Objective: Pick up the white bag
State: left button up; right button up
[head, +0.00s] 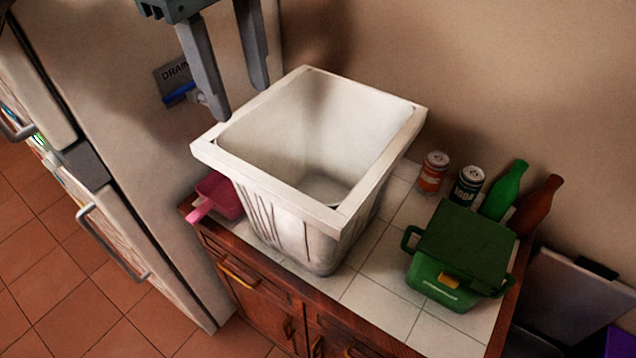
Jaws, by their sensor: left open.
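A large white open-topped square container (277,215) with a thick rim and creased sides stands upright on the tiled counter. It looks like a bin or a stiff bag, and it is the only white bag-like thing in view. I can see down into it, and it looks empty. My left gripper (243,100) hangs down from the top of the view, its two fingers apart with nothing between them. Its fingertips appear near the container's back left rim. I cannot tell the exact gap or whether they touch. My right gripper is not in view.
A pink pan-like object (222,196) sits left of the container. An orange can (433,172), a black can (466,187), a green bottle (503,191), a brown bottle (537,204) and a green lidded pot (460,247) stand right. A white fridge (130,130) rises at the left.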

pick_arm(q)
jog(key=b, duration=0.4)
send_over(258, 177)
notch_tip(258, 177, down, 10)
jog(key=shift+d+f, duration=0.1)
jog(key=shift+d, duration=0.05)
jog(key=shift+f, duration=0.35)
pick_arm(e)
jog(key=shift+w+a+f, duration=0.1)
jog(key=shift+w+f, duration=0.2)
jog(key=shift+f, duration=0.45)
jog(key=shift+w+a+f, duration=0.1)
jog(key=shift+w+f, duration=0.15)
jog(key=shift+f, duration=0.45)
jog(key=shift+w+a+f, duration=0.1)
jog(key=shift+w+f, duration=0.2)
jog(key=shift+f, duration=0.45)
pick_arm(q)
jog(key=shift+f, duration=0.5)
jog(key=f+b, duration=0.1)
jog(key=f, duration=0.2)
jog(key=shift+a, duration=0.2)
jog(key=shift+f, duration=0.6)
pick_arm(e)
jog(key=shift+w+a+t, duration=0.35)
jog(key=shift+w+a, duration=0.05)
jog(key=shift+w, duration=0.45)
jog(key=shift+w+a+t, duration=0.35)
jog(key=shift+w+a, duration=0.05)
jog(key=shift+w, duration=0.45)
